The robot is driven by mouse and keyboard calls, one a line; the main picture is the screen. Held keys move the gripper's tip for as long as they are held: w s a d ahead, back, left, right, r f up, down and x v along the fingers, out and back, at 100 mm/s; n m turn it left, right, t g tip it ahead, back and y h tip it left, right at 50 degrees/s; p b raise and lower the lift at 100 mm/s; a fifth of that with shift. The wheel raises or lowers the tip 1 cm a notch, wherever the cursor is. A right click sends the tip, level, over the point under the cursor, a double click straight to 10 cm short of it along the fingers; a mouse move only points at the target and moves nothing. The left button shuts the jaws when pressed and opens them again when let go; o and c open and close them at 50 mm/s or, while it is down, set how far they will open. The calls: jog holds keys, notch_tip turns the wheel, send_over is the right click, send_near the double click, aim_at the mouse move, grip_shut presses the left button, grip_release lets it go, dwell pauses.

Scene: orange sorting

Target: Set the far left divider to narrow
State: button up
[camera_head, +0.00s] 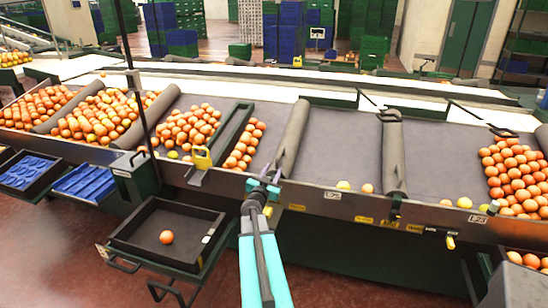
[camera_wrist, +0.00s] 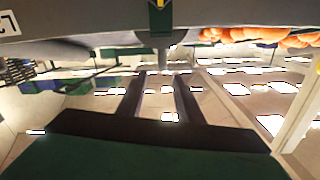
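A long sorting table (camera_head: 335,145) is split into lanes by grey padded dividers. The leftmost divider in view (camera_head: 68,108) slants between two heaps of oranges, with a second divider (camera_head: 150,118) to its right. Other dividers stand at the middle (camera_head: 293,137) and the right (camera_head: 393,155). My gripper (camera_head: 263,187) is at the table's front edge, below the middle divider and well right of the leftmost one. In the wrist view, its two dark fingers (camera_wrist: 159,98) stand apart with nothing between them. The leftmost divider cannot be identified in the wrist view.
A dark-framed divider (camera_head: 236,130) with a yellow handle (camera_head: 202,159) is left of my gripper. A black tray (camera_head: 150,232) with one orange juts out at lower left. Blue trays (camera_head: 85,182) stand farther left. A thin dark post (camera_head: 137,85) rises before the table.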

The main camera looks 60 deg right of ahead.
aim_at(280, 153)
jog(key=shift+w, duration=0.25)
jog(key=shift+w+d, duration=0.3)
jog(key=shift+d, duration=0.3)
jog(key=shift+p+x, duration=1.25)
jog(key=shift+x, duration=4.85)
grip_shut()
